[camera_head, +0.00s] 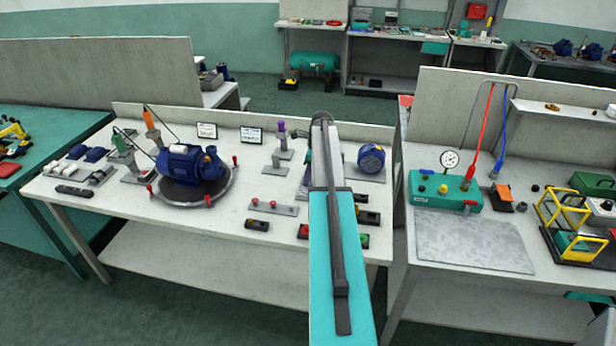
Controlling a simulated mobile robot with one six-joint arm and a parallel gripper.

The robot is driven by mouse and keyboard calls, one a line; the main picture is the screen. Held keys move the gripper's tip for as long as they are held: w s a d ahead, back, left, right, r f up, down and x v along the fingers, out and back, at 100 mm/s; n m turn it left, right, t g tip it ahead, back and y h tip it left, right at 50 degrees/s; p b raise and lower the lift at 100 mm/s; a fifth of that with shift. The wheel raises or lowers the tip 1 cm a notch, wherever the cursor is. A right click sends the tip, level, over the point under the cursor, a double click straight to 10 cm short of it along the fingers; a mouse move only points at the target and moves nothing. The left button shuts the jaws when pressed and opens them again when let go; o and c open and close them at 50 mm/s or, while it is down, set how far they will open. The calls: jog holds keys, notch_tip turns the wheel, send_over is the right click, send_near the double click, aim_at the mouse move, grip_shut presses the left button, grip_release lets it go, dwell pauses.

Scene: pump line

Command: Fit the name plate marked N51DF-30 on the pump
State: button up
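The blue pump (187,164) lies on a dark round turntable (168,193) with red knobs at its rim, on the left part of the white bench. Two small white cards with dark frames stand behind it, a left card (207,130) and a right card (251,135). Their print is too small to read. I cannot make out a plate marked N51DF-30, nor whether the pump carries one. My teal and grey arm reaches up the middle of the view across the bench. My gripper and its fingers cannot be made out behind the arm.
Screwdriver-like tools (150,125) stand left of the pump. A purple-topped stand (282,135), a grey strip with red knobs (272,207) and a blue round motor (371,158) share the bench. Small dark boxes lie along its front edge. A teal gauge unit (445,190) stands on the right bench.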

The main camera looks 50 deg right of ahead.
grip_shut()
jog(key=shift+r+p, duration=1.35)
jog(key=shift+r, duration=1.1)
jog(key=shift+a, duration=0.1)
